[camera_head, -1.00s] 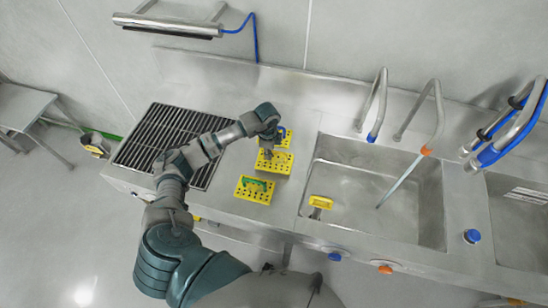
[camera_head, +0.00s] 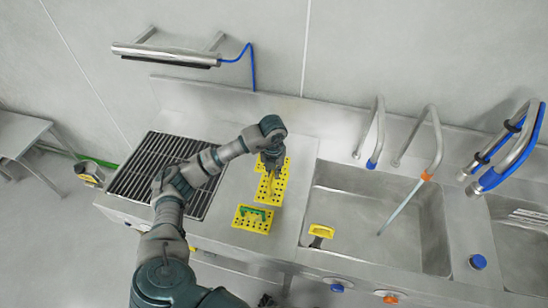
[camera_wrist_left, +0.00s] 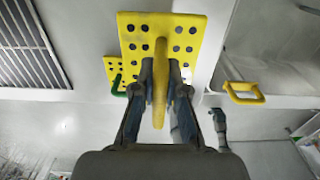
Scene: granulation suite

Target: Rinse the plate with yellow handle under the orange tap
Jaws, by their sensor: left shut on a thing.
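The perforated yellow plate with the yellow handle (camera_head: 270,193) is in my left gripper (camera_head: 270,168). In the left wrist view, the fingers are shut on the yellow handle (camera_wrist_left: 160,85), and the plate (camera_wrist_left: 190,36) faces the camera behind them. I cannot tell its exact height above the counter. The orange-tipped tap (camera_head: 427,174) is over the sink (camera_head: 350,205) at the right, with a pale blue stream running from it to the basin floor. A dark part at the bottom edge of the head view may be my right gripper (camera_head: 267,300); its fingers are unclear.
A yellow-handled object (camera_head: 321,231) sits at the sink's left front. A blue-tipped tap (camera_head: 373,163) stands left of the orange one. A slatted drain grate (camera_head: 150,175) is left.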

